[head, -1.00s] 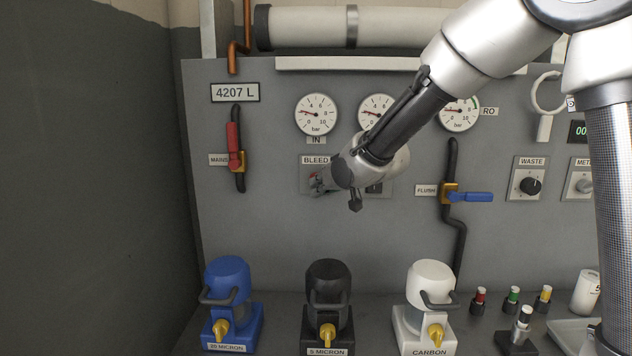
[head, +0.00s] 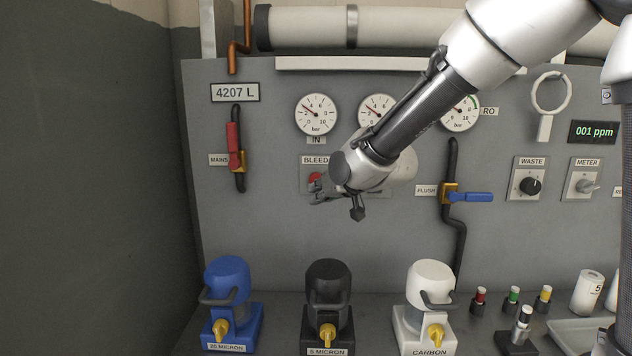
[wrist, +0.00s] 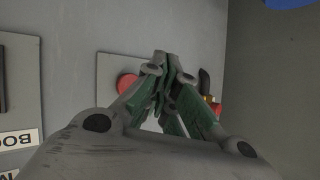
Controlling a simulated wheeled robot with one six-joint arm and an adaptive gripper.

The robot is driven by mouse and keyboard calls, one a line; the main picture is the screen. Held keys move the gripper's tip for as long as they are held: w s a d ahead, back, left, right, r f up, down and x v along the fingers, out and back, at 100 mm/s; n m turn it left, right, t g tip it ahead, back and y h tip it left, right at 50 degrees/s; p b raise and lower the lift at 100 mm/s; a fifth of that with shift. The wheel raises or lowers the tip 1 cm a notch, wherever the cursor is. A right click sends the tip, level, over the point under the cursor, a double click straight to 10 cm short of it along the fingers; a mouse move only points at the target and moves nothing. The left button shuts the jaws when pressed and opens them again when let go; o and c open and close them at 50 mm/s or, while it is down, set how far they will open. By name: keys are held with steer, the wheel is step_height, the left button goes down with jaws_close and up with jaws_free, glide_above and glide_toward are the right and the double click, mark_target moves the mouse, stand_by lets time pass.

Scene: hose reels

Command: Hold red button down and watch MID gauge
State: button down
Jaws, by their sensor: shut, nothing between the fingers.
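The red button (head: 314,178) sits on the grey BLEED plate at the panel's middle. It also shows in the wrist view (wrist: 127,82), left of my fingers and partly covered. My gripper (head: 316,198) is shut and empty, with its tips just below the button in the head view; its fingers (wrist: 163,64) are together in the wrist view. I see no clear contact with the button. The middle gauge (head: 375,106) is partly covered by my arm; its needle shows toward the upper left. Its label is hidden.
The IN gauge (head: 316,114) and RO gauge (head: 461,112) flank the middle one. The red-handled MAINS valve (head: 233,140) is left; the blue-handled FLUSH valve (head: 470,197) is right. Blue (head: 228,285), black (head: 329,285) and white (head: 431,285) filter housings stand below.

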steer(key=shift+s, duration=1.05)
steer(key=s+f+g, duration=0.1)
steer(key=f, duration=0.1)
steer(key=s+d+f+g+h, duration=0.1)
steer(key=s+f, duration=0.1)
steer(key=s+d+f+n+g, duration=0.1)
steer(key=f, duration=0.1)
steer(key=shift+s+f+h, duration=0.15)
steer(key=shift+s+h, duration=0.15)
steer(key=shift+s, duration=0.1)
steer(key=s+d+g, duration=0.1)
steer(key=s+d+f+g+h, duration=0.1)
steer(key=s+d, duration=0.1)
steer(key=shift+s+f, duration=0.2)
steer(key=shift+s, duration=0.05)
steer(key=s+d+r+m+h, duration=0.1)
steer(key=s+d+r, duration=0.1)
steer(key=s+d, duration=0.4)
steer(key=s+d+r+m+h, duration=0.2)
steer(key=s+d, duration=0.5)
steer(key=d, duration=0.8)
steer(key=s+d+r+m+h, duration=0.1)
steer(key=s+d+r+m, duration=0.1)
steer(key=s+d, duration=0.5)
steer(key=d+r, duration=0.1)
steer(key=d, duration=0.2)
steer(key=shift+s+d+r+g+h, duration=0.2)
steer(key=shift+r+g+h, duration=0.1)
steer(key=shift+g, duration=0.1)
